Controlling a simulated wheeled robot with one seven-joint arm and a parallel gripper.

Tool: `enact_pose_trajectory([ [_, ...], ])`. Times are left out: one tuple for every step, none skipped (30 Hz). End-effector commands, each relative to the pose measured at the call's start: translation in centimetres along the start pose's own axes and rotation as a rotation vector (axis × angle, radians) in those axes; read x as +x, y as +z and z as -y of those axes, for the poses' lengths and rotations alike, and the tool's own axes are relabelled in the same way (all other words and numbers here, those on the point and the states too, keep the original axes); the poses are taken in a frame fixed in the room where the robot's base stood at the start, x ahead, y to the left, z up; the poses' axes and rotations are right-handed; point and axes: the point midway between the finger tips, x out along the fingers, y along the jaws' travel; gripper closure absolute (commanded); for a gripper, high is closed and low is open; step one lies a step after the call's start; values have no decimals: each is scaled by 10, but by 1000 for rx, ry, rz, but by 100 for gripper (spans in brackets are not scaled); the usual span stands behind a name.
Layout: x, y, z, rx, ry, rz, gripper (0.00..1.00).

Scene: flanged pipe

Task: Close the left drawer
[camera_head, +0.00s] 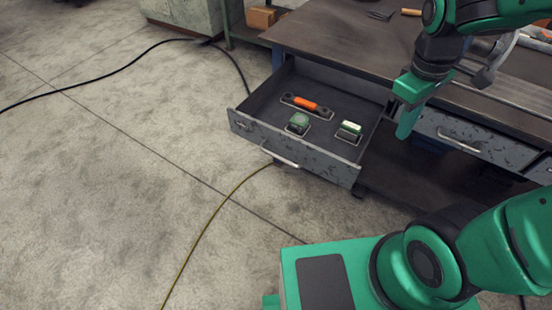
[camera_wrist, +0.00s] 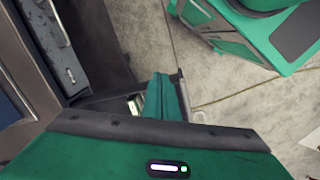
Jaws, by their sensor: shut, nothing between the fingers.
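The left drawer (camera_head: 292,153) is pulled well out from under the workbench in the head view. Its grey, worn front has a bar handle (camera_head: 279,158). Inside lie an orange-and-black tool (camera_head: 306,105), a dark green item (camera_head: 299,122) and a green-and-white item (camera_head: 350,129). My gripper (camera_head: 405,125) is shut and empty, pointing down near the drawer's right side by the bench edge. I cannot tell whether it touches the drawer. In the wrist view, the shut green fingers (camera_wrist: 162,98) appear in front of part of the drawer, which they mostly hide.
The workbench (camera_head: 335,45) has tools on top. A second drawer (camera_head: 480,146), at the right, is shut. A black cable (camera_head: 110,72) and a yellowish cable (camera_head: 205,230) lie on the floor. The floor in front of and left of the open drawer is otherwise clear.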

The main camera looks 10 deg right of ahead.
Motion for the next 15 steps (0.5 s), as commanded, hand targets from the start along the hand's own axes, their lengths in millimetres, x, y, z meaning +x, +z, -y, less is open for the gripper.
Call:
enact_pose_trajectory([
  [4, -20, 12, -140, 14, 4, 100],
  [6, -31, 19, -224, 23, 5, 100],
  [9, -45, 28, -335, 36, 5, 100],
  [11, -56, 36, -420, 45, 5, 100],
  [14, -66, 45, -504, 54, 5, 100],
  [17, -79, 58, -617, 66, 7, 100],
  [20, -89, 68, -702, 76, 7, 100],
  [22, -98, 78, -785, 86, 8, 100],
  [26, -110, 93, -898, 99, 9, 100],
  [29, -118, 105, -983, 108, 12, 100],
  [32, -126, 118, -1067, 118, 13, 100],
  [36, -136, 135, -1179, 132, 14, 100],
  [39, -142, 148, -1261, 141, 16, 100],
  [43, -148, 161, -1341, 151, 18, 100],
  [47, -154, 178, -1442, 163, 21, 100],
])
